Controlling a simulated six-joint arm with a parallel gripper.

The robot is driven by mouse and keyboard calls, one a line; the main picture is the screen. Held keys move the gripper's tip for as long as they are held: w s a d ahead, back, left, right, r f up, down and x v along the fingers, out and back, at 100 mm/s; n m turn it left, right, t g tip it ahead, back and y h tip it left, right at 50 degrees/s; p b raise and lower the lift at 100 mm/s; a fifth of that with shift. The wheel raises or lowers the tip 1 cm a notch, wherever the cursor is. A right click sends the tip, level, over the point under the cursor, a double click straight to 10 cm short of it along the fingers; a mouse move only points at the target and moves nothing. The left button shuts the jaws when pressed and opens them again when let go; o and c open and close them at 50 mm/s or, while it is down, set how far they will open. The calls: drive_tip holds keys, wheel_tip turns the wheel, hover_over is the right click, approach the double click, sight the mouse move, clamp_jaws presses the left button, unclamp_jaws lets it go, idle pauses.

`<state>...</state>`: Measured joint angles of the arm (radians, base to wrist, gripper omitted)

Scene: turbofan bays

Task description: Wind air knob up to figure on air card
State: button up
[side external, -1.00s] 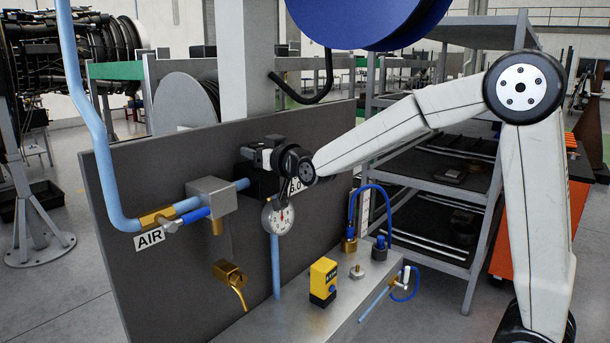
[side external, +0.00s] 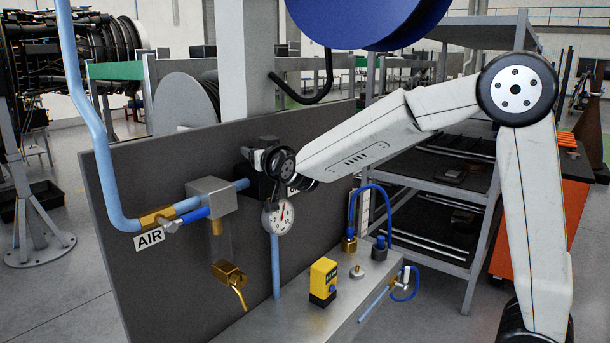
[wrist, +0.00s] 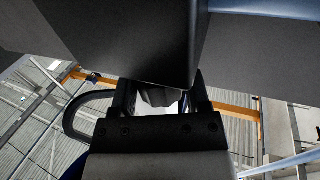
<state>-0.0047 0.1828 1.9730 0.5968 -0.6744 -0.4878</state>
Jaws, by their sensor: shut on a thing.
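In the side view, my gripper (side external: 262,160) is at the dark regulator on the panel. It is shut on the air knob, which my gripper and wrist mostly hide there. In the wrist view my gripper's fingers (wrist: 162,98) stand either side of a small grey-black piece of the knob (wrist: 158,97), under a large dark block. The round white gauge (side external: 279,218) hangs below the regulator; its red needle points up and slightly right, but its figures are too small to read. A white card (side external: 292,190) behind my wrist is mostly covered, and its figure cannot be read now.
An AIR label (side external: 149,238) sits below a blue-handled valve (side external: 187,220) on the panel's left. A brass tap (side external: 230,275) is lower down. A yellow box (side external: 323,281) and blue hose (side external: 374,188) stand on the bench. Shelving (side external: 440,190) stands behind my arm.

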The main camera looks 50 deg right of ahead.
drive_tip(key=o, duration=1.3)
drive_tip(key=shift+s+a, duration=0.1)
drive_tip(key=shift+s, duration=0.05)
drive_tip(key=shift+v, duration=3.8)
